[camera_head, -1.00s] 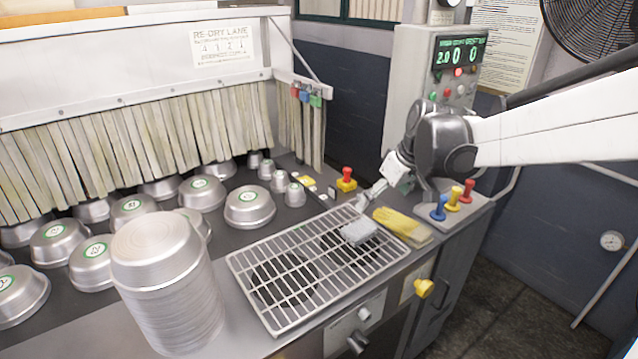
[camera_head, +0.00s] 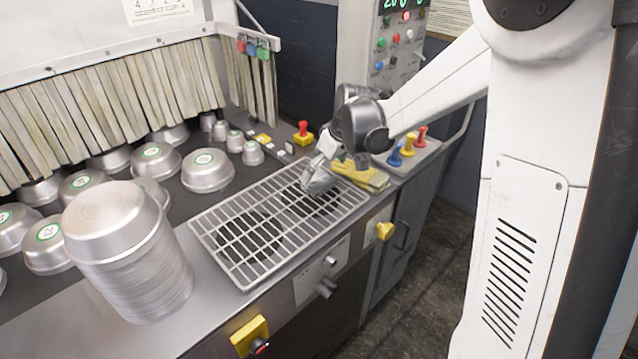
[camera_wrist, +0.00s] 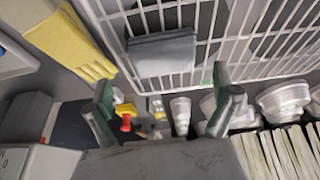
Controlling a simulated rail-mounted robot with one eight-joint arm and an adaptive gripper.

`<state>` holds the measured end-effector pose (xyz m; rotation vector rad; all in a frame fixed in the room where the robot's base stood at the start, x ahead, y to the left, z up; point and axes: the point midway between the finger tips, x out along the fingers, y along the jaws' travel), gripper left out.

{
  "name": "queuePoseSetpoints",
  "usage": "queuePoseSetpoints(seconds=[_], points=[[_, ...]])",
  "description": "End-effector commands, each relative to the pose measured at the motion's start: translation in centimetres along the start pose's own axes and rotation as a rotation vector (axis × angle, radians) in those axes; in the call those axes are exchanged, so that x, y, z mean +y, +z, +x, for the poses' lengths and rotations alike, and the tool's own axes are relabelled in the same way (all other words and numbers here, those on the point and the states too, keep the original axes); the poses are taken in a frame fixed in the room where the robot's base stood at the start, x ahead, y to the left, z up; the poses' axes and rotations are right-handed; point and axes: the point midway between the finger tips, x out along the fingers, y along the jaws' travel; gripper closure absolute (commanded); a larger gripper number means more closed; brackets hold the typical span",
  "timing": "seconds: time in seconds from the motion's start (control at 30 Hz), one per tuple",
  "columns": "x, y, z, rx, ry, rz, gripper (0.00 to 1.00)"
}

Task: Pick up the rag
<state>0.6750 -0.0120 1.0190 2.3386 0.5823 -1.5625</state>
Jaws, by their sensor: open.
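The rag, a folded grey cloth (camera_head: 318,182), lies on the right part of the wire rack (camera_head: 245,235). In the wrist view the rag (camera_wrist: 165,55) shows at the top centre, lying across the bars. My gripper (camera_head: 322,160) is just above and beside the rag in the head view, partly covering it. In the wrist view my gripper (camera_wrist: 163,82) is open, its two green-edged fingers spread wide on either side, with nothing between them. Whether a finger touches the cloth cannot be told.
Yellow gloves (camera_head: 360,177) lie just right of the rack. A red-topped emergency button (camera_head: 303,133) stands behind it. Colored knobs (camera_head: 408,145) are on the right panel. A tall stack of pans (camera_head: 130,255) stands at the left, with several upturned pans (camera_head: 207,170) behind.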

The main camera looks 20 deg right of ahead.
Motion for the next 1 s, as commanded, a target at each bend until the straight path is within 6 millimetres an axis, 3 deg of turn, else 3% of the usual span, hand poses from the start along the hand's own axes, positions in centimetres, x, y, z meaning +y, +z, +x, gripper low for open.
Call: queuePoseSetpoints(seconds=[0.33,0.7,1.0], points=[[-0.7,0.1,4.1,0.000,0.000,0.000,0.06],[-0.7,0.1,4.8,0.000,0.000,0.000,0.06],[-0.7,0.1,4.8,0.000,0.000,0.000,0.46]])
